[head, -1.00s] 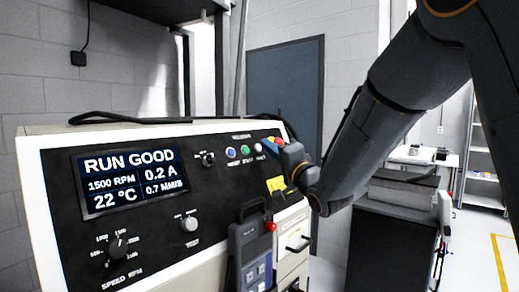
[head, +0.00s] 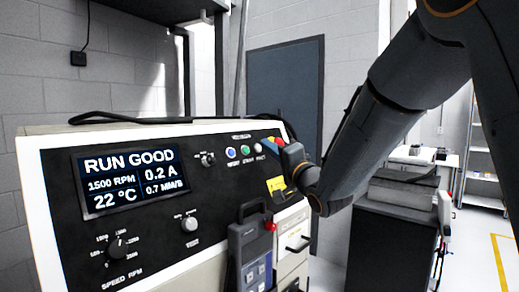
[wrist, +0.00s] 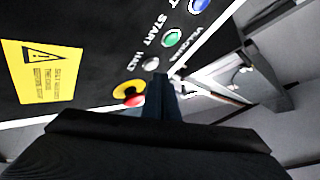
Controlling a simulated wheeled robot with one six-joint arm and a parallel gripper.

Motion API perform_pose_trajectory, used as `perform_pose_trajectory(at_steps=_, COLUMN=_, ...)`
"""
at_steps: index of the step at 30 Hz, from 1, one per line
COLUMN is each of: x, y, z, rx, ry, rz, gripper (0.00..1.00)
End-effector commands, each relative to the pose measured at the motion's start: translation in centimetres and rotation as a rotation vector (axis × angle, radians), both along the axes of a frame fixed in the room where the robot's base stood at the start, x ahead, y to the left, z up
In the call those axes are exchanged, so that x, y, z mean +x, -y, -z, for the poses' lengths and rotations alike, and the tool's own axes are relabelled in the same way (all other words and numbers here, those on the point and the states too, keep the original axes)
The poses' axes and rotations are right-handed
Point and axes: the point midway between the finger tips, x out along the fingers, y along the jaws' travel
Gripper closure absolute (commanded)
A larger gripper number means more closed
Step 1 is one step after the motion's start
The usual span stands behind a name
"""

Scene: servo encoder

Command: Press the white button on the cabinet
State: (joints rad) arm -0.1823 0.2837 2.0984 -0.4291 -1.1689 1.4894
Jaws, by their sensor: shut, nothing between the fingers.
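The white button (head: 258,147) is the rightmost of a row of three on the cabinet's (head: 215,172) black front panel. In the wrist view the white button (wrist: 151,64), labelled HALT, sits just beyond my fingertips. My gripper (wrist: 160,80) is shut and empty, with its dark fingers pointing at the panel beside the button. In the head view my gripper (head: 286,148) is at the panel's right end, just right of the button. I cannot tell whether the fingertips touch the panel.
A green button (head: 245,150) and a blue button (head: 231,152) lie left of the white one. A red stop button on a yellow base (wrist: 130,93) is close beside my fingers. A yellow warning label (wrist: 42,72) is on the panel. A handheld pendant (head: 250,250) hangs in front.

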Motion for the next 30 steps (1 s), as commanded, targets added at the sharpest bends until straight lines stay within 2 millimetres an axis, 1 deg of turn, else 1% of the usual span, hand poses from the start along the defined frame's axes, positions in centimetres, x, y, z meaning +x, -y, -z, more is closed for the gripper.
perform_pose_trajectory(at_steps=10, x=0.04, y=-0.06, z=0.05, rx=0.000, ry=0.000, rz=0.000, gripper=1.00)
perform_pose_trajectory(at_steps=19, x=0.50, y=-0.71, z=0.40, rx=0.000, ry=0.000, rz=-0.001, gripper=1.00)
perform_pose_trajectory(at_steps=30, x=0.52, y=-0.71, z=0.39, rx=0.000, ry=0.000, rz=0.000, gripper=1.00)
